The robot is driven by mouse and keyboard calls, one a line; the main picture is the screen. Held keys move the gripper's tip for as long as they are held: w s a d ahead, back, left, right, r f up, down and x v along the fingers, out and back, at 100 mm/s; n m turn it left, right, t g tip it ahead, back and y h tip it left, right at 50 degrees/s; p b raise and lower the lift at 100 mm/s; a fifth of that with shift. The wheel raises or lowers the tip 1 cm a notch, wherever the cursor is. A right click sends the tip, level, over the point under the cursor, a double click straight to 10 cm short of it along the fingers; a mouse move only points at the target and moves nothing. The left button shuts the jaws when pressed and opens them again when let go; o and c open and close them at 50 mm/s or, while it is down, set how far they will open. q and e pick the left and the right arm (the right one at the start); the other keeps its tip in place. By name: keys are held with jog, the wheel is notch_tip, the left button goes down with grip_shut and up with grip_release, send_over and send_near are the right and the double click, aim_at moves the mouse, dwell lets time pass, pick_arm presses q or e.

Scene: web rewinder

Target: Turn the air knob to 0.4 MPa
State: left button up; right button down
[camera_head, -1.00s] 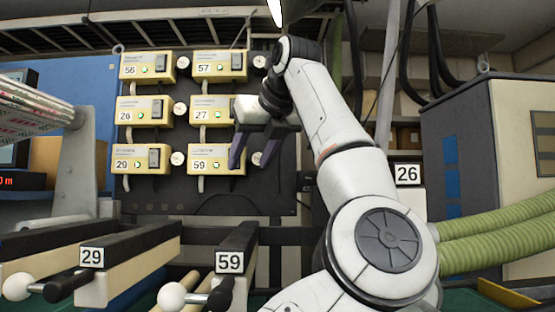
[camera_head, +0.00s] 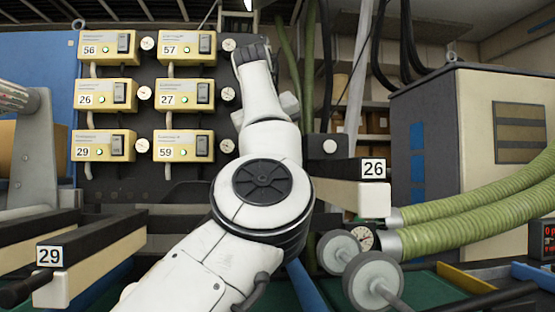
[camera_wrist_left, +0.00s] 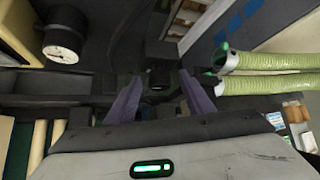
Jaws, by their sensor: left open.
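My left arm rises through the middle of the head view, and its wrist (camera_head: 252,62) bends behind the upper links, so the fingers are hidden there. In the left wrist view my left gripper (camera_wrist_left: 160,77) shows two purple fingers spread apart. A small dark block (camera_wrist_left: 160,76) appears between and beyond the fingertips; I cannot tell whether it is the air knob. A round gauge (camera_head: 365,238) with a pale dial sits beside the green hose ends in the head view. Its reading is too small to make out. My right gripper is not in view.
Yellow control boxes (camera_head: 184,95) with round dials hang on the panel at left. A white-ended bar labelled 26 (camera_head: 350,190) and grey rollers (camera_head: 372,281) stand right of my arm. A black-capped dial (camera_wrist_left: 62,42) is near in the wrist view.

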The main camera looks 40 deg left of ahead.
pick_arm(q)
jog(key=shift+w+a+f, duration=0.15)
jog(key=shift+w+f, duration=0.1)
jog(key=c, duration=1)
jog(key=shift+w+r+m+g+y, duration=0.1)
jog(key=shift+m+g+y, duration=0.5)
jog(key=shift+g, duration=0.4)
jog(key=shift+c, duration=0.2)
jog(key=o, duration=1)
jog(key=shift+o, duration=0.2)
